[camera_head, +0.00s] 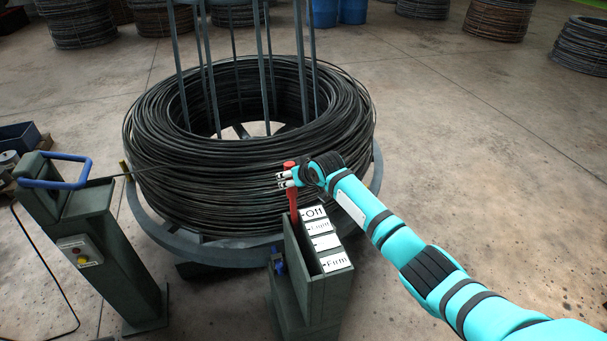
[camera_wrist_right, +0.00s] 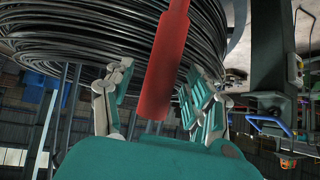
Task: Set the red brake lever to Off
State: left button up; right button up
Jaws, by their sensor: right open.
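The red brake lever (camera_head: 292,200) stands nearly upright at the far end of the slot in a green-grey brake stand (camera_head: 306,285), beside the white Off plate (camera_head: 314,212). Further plates run toward the near end, with Firm (camera_head: 336,262) nearest. My right gripper (camera_head: 283,180) is at the lever's upper part. In the right wrist view the red lever (camera_wrist_right: 165,70) passes between the two spread fingers of the gripper (camera_wrist_right: 158,88), with a gap visible on both sides. The lever's foot in the slot is partly hidden. My left gripper is not in view.
A large coil of dark wire (camera_head: 250,165) on a ringed drum stands just behind the lever. A green post with a blue handle (camera_head: 55,170) and a button box (camera_head: 80,250) stands at left.

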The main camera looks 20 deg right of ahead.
jog(key=v, duration=0.9)
jog(key=shift+s+d, duration=0.1)
